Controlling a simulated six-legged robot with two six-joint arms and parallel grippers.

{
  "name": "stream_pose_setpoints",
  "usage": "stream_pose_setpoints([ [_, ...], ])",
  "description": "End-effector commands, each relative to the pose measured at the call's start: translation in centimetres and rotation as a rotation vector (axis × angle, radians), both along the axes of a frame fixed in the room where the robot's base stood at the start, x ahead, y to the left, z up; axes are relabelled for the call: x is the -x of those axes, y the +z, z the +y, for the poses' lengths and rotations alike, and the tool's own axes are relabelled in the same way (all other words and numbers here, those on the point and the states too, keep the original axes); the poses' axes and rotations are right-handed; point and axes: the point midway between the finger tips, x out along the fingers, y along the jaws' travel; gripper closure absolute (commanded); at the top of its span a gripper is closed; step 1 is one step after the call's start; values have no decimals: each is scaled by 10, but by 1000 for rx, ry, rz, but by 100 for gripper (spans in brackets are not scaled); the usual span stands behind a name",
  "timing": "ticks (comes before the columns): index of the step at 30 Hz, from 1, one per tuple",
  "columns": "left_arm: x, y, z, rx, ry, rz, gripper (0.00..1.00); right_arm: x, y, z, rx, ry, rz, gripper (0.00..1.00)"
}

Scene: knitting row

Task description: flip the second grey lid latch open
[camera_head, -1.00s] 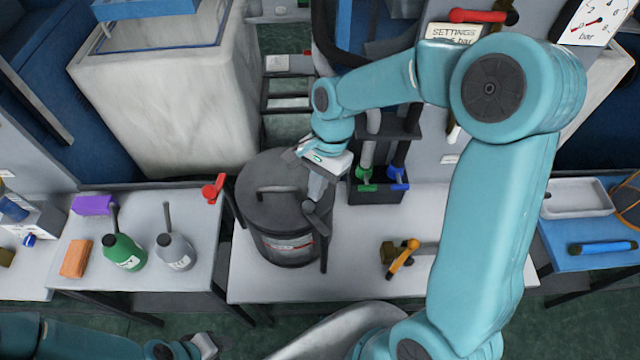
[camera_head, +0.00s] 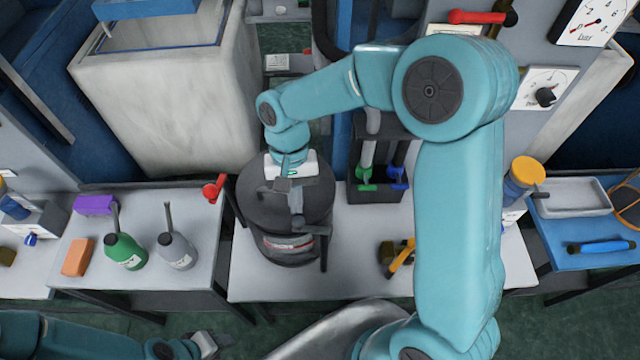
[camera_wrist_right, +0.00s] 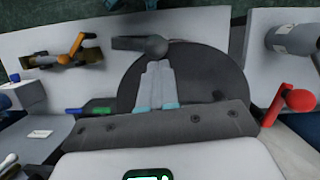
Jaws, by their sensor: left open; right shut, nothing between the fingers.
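A round dark grey lid (camera_head: 262,212) covers the drum (camera_head: 285,245) on the middle table. A grey latch lever with a round knob (camera_head: 318,229) lies across the lid's front right edge, joined to a dark upright at the drum's side. My right gripper (camera_head: 297,213) is over the lid, shut and empty, with its fingertips close to the knob. In the right wrist view the shut fingers (camera_wrist_right: 157,75) point at the latch knob (camera_wrist_right: 153,46); I cannot tell whether they touch. My left gripper (camera_head: 208,344) is open at the bottom left, away from the drum.
A red lever (camera_head: 214,188) stands just left of the drum. A black holder (camera_head: 378,190) with green and blue handles is behind right, and a yellow lever (camera_head: 403,257) is on the right. Bottles (camera_head: 124,250) stand on the left table.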

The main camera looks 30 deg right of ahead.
Motion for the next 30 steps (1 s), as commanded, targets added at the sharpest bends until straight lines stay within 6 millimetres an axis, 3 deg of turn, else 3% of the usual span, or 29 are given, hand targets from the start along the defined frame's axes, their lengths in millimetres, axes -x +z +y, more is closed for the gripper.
stream_pose_setpoints([
  [18, 0, -7, 0, 0, 0, 0, 57, 26, -1, 30, 1, 567, 2, 100],
  [30, 0, -11, 0, 0, 0, 0, 57, 39, 0, 37, 0, 791, 0, 100],
])
